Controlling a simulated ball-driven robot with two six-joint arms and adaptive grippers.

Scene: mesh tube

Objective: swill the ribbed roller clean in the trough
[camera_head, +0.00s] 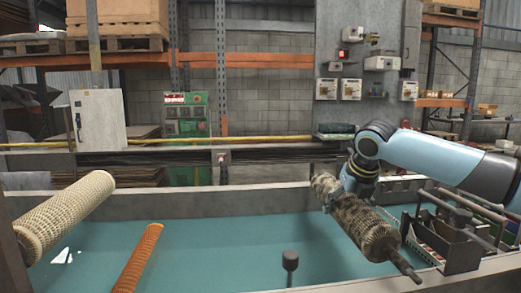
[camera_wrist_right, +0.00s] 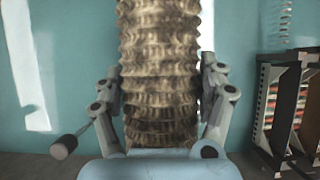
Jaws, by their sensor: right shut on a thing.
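The ribbed roller (camera_head: 360,225) is mottled brown and cream, with a dark shaft at its lower right end. It slants over the right part of the trough (camera_head: 150,203), which has a teal inside. My right gripper (camera_head: 345,190) is shut around the roller near its upper left end. In the right wrist view the ribbed roller (camera_wrist_right: 160,70) stands between the two fingers of the right gripper (camera_wrist_right: 162,100), with ribs and dirty-looking patches showing. Whether the roller touches the trough's bottom is unclear. My left gripper is not in view.
A cream mesh roller (camera_head: 70,215) and an orange roller (camera_head: 138,258) lie at the left. A dark knob on a post (camera_head: 290,262) rises at the front middle. A crate with dark bars (camera_head: 455,240) stands at the right. The trough's middle is open.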

